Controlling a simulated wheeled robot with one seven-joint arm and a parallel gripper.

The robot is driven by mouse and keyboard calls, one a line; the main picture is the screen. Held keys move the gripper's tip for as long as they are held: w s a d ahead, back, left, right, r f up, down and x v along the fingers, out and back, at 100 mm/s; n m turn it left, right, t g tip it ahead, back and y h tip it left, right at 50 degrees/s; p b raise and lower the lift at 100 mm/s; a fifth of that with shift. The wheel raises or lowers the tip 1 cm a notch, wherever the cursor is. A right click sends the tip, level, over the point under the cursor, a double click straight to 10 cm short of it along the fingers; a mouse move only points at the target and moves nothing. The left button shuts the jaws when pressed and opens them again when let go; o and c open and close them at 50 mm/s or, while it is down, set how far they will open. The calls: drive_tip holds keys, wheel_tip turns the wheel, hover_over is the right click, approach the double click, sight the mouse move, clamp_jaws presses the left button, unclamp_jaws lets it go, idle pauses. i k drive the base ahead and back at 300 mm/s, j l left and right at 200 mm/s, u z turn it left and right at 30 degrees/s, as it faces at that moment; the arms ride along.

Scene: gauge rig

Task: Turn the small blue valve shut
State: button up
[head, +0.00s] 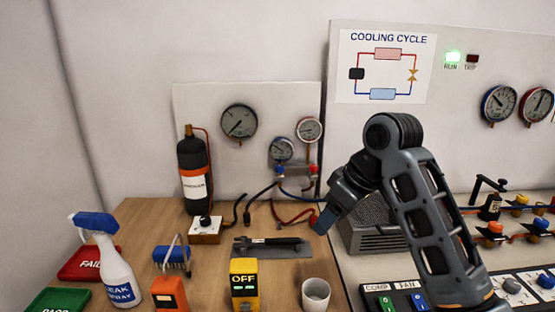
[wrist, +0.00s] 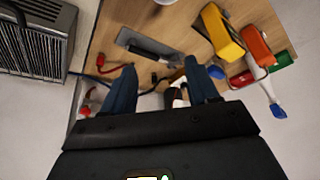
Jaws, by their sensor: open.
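A gauge manifold on the back board carries a small blue valve knob (head: 279,172) at its left and a red knob (head: 314,169) at its right, with two gauges above. My gripper (head: 322,222) hangs in front of and below the manifold, to the right of the blue knob and apart from it. In the wrist view my gripper (wrist: 160,64) shows two dark blue fingers spread wide with nothing held between them. I cannot make out the blue valve in the wrist view. Several other blue knobs, such as one at the far right (head: 541,222), sit on the right bench.
A black bottle (head: 194,172) stands left of the manifold. Hoses, a wrench on a grey mat (head: 301,250), a yellow meter (head: 244,285) and a white cup (head: 316,293) lie below. A grey finned unit (head: 370,222) is right of my gripper.

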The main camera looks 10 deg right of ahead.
sight(279, 169)
drive_tip(key=i, duration=1.2)
